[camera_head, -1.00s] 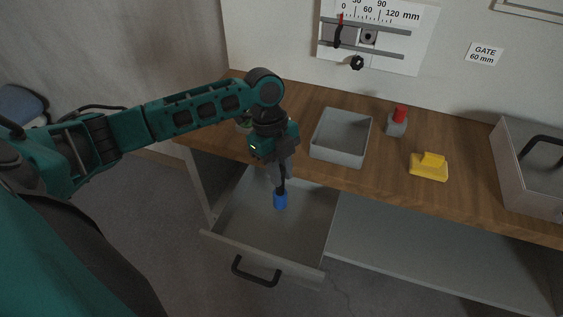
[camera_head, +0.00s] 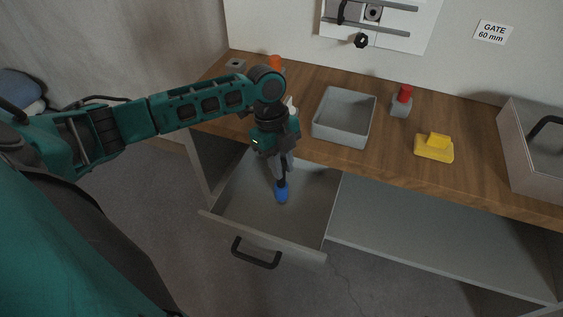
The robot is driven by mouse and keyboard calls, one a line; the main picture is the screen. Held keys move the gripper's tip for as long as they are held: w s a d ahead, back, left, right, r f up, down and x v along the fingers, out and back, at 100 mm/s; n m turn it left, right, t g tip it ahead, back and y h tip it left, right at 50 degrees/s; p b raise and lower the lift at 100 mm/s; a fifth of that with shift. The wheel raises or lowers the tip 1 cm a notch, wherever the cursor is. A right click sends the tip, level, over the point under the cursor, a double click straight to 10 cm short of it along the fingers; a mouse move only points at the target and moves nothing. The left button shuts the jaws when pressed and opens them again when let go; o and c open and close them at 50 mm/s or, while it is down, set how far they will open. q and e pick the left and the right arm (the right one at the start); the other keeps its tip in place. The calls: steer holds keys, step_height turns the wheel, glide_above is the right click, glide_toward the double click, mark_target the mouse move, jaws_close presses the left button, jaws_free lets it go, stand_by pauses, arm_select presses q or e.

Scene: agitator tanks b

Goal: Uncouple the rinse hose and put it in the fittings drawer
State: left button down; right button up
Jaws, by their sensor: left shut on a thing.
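My left gripper (camera_head: 281,183) points down into the open fittings drawer (camera_head: 245,213) below the bench. It is shut on a blue piece (camera_head: 282,194), which looks like the end of the rinse hose. The blue piece is inside the drawer's outline; I cannot tell whether it touches the drawer floor. No length of hose shows. The drawer is grey, with a black handle (camera_head: 256,260) on its front, and looks otherwise empty. My right gripper is not in view.
On the wooden bench stand a grey open tray (camera_head: 343,118), a red-topped grey block (camera_head: 402,101), a yellow block (camera_head: 434,148) and a large grey bin (camera_head: 534,160). An orange item (camera_head: 275,62) stands at the back left. Open shelf room lies right of the drawer.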

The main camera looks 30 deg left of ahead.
arm_select(q)
steer(key=shift+f, duration=0.2)
steer(key=c, duration=0.9)
jaws_free()
steer(key=v, duration=0.6)
steer(key=d+p+v, duration=0.1)
steer(key=v, duration=0.5)
steer(key=p+v, duration=0.1)
steer(key=v, duration=0.5)
steer(key=shift+s+r, duration=0.15)
steer(key=shift+r, duration=0.35)
